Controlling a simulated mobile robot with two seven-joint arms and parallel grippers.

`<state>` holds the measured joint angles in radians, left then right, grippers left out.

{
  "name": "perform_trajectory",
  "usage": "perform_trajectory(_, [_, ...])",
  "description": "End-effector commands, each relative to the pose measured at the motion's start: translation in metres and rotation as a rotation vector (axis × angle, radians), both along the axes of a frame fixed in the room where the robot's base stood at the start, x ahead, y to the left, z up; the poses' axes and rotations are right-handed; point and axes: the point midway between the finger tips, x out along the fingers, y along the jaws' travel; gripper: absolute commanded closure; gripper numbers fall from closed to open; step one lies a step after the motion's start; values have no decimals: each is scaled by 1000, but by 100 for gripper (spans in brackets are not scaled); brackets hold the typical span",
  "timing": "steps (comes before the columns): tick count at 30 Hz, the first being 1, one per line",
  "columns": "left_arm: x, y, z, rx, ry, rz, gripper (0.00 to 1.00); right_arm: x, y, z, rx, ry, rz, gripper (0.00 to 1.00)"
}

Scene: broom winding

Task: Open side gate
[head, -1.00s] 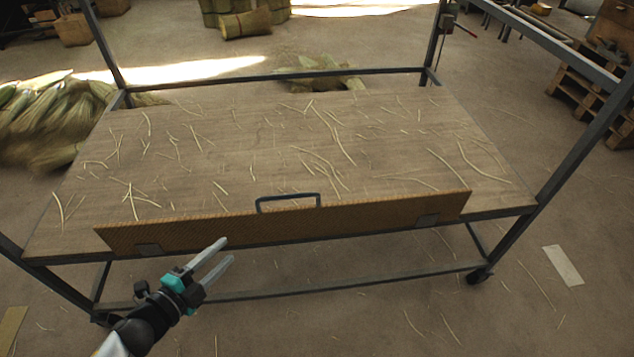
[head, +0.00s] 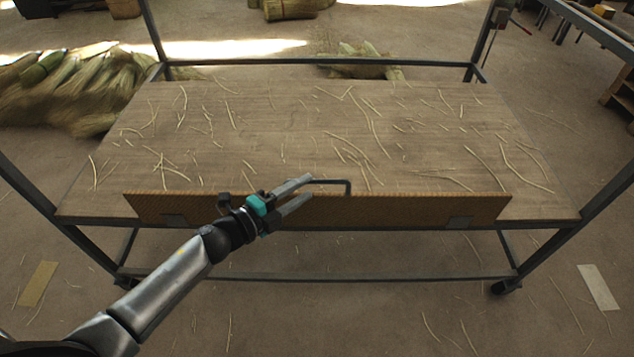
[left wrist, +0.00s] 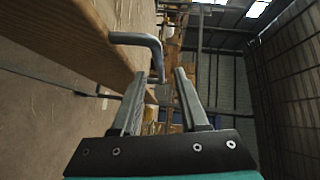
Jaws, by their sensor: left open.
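The side gate (head: 400,209) is a long brown board standing upright along the near edge of the cart's wooden top. A dark bar handle (head: 335,182) rises from its top edge near the middle; my gripper hides the handle's left part in the head view. My left gripper (head: 308,191) is open at the handle's left end. In the left wrist view, the handle (left wrist: 145,45) bends down just ahead of the open fingertips (left wrist: 160,75), and nothing is held between them. The gate's board (left wrist: 75,40) fills the upper left there. My right gripper is not in view.
The cart's wooden top (head: 270,120) is strewn with thin straws inside a dark metal frame with corner posts (head: 151,28). A heap of corn husks (head: 60,90) lies on the floor behind left. The floor before the cart is clear apart from straws and flat strips.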

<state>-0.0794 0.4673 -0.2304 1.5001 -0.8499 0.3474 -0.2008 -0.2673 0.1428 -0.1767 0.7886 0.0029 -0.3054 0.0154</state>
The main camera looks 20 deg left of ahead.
Motion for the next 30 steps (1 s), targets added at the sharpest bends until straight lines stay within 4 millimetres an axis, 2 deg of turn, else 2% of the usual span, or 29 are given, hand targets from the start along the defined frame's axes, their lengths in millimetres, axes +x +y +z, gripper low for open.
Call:
perform_trajectory(3, [17,-9,-3,-2,-2,0,56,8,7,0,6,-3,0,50])
perform_trajectory(9, [35,-20,-6,-2,0,0,56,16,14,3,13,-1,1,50])
perform_trajectory(22, [42,-24,-7,-2,1,0,56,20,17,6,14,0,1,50])
perform_trajectory(23, [42,-24,-7,-2,1,0,57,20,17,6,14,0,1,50])
perform_trajectory(30, [41,-24,-7,-2,1,0,84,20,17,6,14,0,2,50])
